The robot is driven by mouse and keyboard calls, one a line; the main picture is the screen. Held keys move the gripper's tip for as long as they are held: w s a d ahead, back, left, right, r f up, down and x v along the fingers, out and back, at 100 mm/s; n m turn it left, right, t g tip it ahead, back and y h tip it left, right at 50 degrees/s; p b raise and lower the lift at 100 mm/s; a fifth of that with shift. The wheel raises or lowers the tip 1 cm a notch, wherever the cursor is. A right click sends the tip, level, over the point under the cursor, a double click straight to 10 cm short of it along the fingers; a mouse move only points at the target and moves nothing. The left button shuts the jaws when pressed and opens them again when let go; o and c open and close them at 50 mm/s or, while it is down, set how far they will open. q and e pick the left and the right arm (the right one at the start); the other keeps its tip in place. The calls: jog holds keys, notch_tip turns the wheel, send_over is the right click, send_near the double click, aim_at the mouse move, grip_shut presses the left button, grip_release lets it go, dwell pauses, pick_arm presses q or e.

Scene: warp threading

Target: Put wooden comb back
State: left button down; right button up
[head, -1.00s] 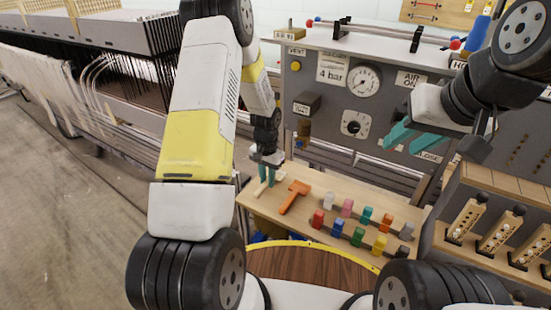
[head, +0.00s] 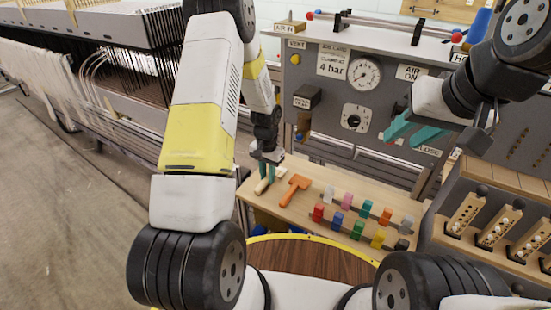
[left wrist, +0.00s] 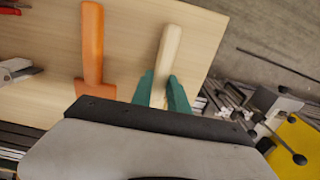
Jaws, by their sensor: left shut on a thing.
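The wooden comb is a pale wooden piece (head: 262,187) at the left end of the light wooden shelf (head: 330,190). My left gripper (head: 267,173) reaches down to it from above with teal fingers. In the left wrist view, the gripper (left wrist: 161,92) is shut on the comb's pale handle (left wrist: 168,52), which sticks out past the fingers. The comb's other end is hidden behind the gripper body. I cannot tell whether the comb touches the shelf. My right gripper (head: 413,131) is open and empty, in front of the grey panel at the right.
An orange tool (head: 295,190) lies just right of the comb. Several coloured pegs (head: 358,229) stand in two rows farther right. The grey panel (head: 325,105) with a gauge (head: 364,73) rises behind. A pliers-like tool (left wrist: 18,71) shows at the wrist view's left.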

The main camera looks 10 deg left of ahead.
pick_arm(q)
jog(key=shift+f, duration=0.1)
jog(key=c, duration=1.2)
grip_release()
jog(key=shift+o, duration=0.3)
jog(key=o, duration=0.3)
jog(key=shift+o, duration=0.2)
jog(key=shift+s+a+r, duration=0.15)
jog(key=shift+s+r, duration=0.35)
jog(key=shift+r, duration=1)
jog(key=shift+s+a+r, duration=0.2)
jog(key=shift+s+r, duration=0.25)
jog(key=shift+r, duration=1.05)
jog(key=shift+s+a+r, duration=0.15)
jog(key=shift+s+r, duration=0.35)
jog(key=shift+r, duration=1)
jog(key=shift+r, duration=0.1)
